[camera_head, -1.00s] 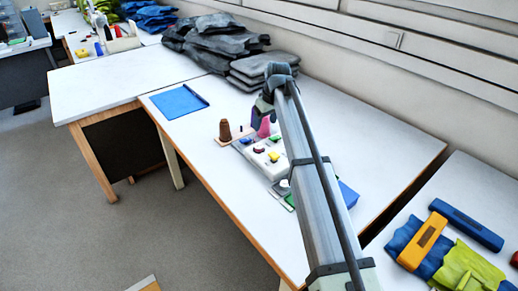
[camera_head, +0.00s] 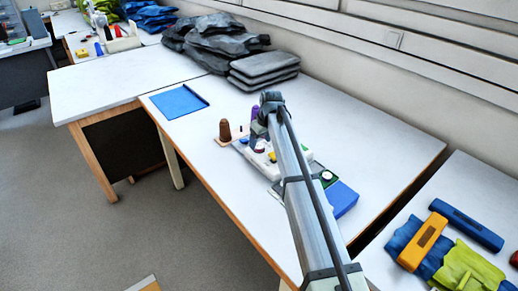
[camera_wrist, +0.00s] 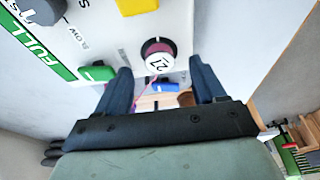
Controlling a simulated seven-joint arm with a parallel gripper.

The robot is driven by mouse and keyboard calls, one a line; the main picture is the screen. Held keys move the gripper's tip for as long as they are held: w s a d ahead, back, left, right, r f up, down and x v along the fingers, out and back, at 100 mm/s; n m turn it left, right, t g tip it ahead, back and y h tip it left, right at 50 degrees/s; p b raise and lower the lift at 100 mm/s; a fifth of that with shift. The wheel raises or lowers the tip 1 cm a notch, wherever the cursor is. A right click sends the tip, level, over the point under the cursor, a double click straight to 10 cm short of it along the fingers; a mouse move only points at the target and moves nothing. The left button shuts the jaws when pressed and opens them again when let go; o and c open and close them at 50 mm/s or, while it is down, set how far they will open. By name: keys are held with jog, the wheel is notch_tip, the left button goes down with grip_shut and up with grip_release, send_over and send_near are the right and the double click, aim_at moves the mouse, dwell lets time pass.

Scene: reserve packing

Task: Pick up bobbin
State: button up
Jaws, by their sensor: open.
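In the wrist view a round bobbin (camera_wrist: 157,53) with a dark magenta edge and a white face marked 21 sits on a white lettered board (camera_wrist: 108,32). A thin pink thread trails from it. My gripper (camera_wrist: 160,68) is open, its two dark fingers pointing toward the bobbin, one on either side of the line to it. The bobbin lies just beyond the fingertips; I cannot tell the exact gap. In the head view my arm covers part of the board, and the gripper's fingers are hard to make out.
On the board are a green piece (camera_wrist: 97,74), a blue piece (camera_wrist: 166,87) and a yellow block (camera_wrist: 137,6). A brown cone (camera_head: 225,131) and a purple cone (camera_head: 254,113) stand close by. A blue box (camera_head: 342,200) is right of my arm.

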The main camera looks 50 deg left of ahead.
aim_at(259, 148)
jog(key=shift+x, duration=1.35)
jog(key=c, duration=1.2)
